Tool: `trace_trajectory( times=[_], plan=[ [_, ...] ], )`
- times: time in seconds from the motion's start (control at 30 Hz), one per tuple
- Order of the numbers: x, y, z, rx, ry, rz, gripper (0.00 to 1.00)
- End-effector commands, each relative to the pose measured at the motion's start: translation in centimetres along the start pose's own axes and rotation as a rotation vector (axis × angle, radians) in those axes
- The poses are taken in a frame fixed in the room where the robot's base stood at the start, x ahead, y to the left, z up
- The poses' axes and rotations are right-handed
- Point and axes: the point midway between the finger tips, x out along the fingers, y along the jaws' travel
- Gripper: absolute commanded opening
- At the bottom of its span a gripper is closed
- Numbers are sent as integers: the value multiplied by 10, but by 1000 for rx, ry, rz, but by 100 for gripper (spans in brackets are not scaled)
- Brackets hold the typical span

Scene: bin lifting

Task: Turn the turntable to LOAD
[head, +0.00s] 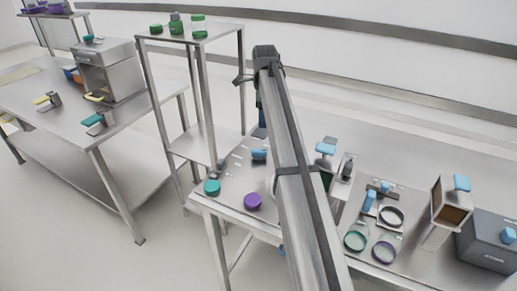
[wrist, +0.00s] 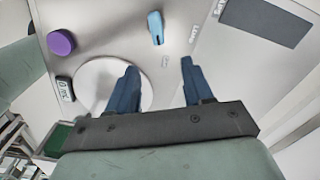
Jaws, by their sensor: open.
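In the wrist view a round pale disc (wrist: 112,84), which looks like the turntable, lies on a light panel (wrist: 105,28). My gripper (wrist: 160,66) is open over the panel, its two dark blue fingers apart and nothing between them. The left finger overlaps the disc's right side; I cannot tell whether it touches. A light blue handle (wrist: 155,27) stands on the panel beyond the fingertips, with small labels near it that I cannot read surely. My arm hides the disc in the head view.
A purple knob (wrist: 61,42) and a small dark-framed display (wrist: 65,89) sit left of the disc. In the head view a teal knob (head: 212,187) is at the panel's left edge.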

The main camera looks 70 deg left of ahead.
Motion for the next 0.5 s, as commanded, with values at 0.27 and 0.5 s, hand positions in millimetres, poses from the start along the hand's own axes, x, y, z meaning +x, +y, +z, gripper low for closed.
trace_trajectory(
  times=[0.27,0.5],
  plan=[
    [10,4,16,-2,10,13,51],
    [48,4,15,-3,10,14,51]
  ],
)
